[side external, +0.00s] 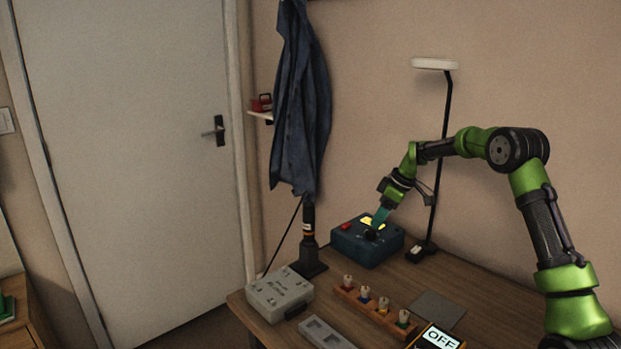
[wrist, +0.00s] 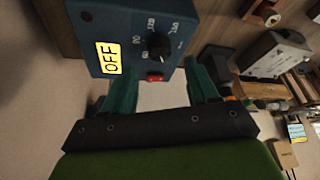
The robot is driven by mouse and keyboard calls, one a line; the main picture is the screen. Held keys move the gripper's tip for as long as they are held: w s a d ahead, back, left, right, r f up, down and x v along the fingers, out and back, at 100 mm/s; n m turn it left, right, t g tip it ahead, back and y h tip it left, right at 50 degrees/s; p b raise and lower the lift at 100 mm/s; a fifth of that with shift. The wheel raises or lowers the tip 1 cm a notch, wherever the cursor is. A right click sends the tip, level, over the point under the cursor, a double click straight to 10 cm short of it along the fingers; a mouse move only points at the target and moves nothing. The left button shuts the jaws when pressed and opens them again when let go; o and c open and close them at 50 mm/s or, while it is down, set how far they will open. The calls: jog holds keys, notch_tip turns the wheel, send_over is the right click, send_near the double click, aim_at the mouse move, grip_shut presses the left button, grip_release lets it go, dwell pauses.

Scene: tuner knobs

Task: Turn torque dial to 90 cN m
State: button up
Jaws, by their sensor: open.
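A blue box (side external: 363,250) stands on the table below my gripper (side external: 381,215). It carries a black round dial (side external: 371,235), a red button (side external: 346,226) and a yellow display. The red button (wrist: 155,78) is at the box's near edge. My gripper (wrist: 158,76) is open and empty, its teal fingers to either side of the button, with the dial beyond them.
A lamp (side external: 440,150) stands behind at the right. A flat dark mat (side external: 438,309) lies at the right.

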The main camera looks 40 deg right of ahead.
aim_at(371, 231)
jog(key=shift+x, duration=2.75)
jog(key=c, duration=1)
